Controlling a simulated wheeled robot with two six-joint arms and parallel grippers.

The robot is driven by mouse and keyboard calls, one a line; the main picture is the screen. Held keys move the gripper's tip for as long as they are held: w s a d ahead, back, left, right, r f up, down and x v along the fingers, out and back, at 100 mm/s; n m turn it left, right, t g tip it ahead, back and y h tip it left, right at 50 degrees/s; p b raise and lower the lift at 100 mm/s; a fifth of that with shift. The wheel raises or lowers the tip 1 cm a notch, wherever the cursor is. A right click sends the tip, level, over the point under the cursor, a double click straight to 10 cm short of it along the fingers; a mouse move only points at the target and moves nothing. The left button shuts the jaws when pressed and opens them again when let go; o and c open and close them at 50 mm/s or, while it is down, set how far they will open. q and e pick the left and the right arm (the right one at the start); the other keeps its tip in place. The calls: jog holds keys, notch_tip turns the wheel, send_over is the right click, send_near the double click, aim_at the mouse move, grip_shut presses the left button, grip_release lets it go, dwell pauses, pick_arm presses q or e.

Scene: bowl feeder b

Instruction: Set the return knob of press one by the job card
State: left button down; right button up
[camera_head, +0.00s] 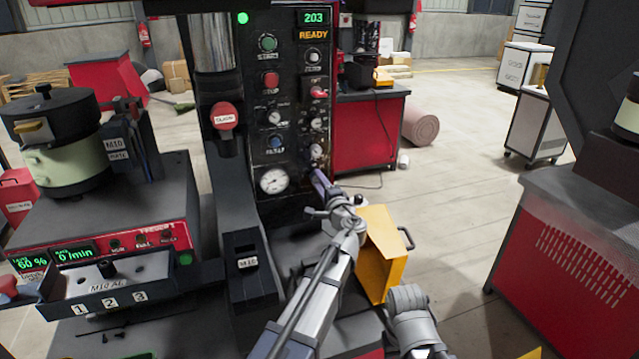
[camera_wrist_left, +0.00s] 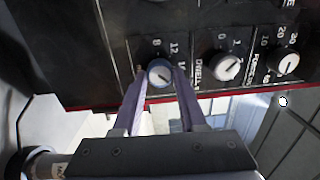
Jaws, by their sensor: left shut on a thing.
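The press panel (camera_head: 297,50) stands in the middle of the head view, with a green 203 display and READY below it. My left gripper (camera_wrist_left: 160,82) is shut on a round knob (camera_wrist_left: 160,73) with a pale cap, one finger on each side. Its scale shows 8 and 12; its name label is hidden. I cannot make out a job card. My right gripper is out of view.
A pressure gauge (camera_head: 273,181) sits left of the gripper. A yellow box (camera_head: 377,262) with a handle stands below the panel, close to my left arm. A bowl feeder (camera_head: 62,150) is at left, a red cabinet (camera_head: 575,250) at right.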

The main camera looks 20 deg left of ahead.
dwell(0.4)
pick_arm(q)
jog(key=shift+c, duration=2.3)
grip_release()
jog(key=v, duration=0.8)
jog(key=shift+f, duration=0.1)
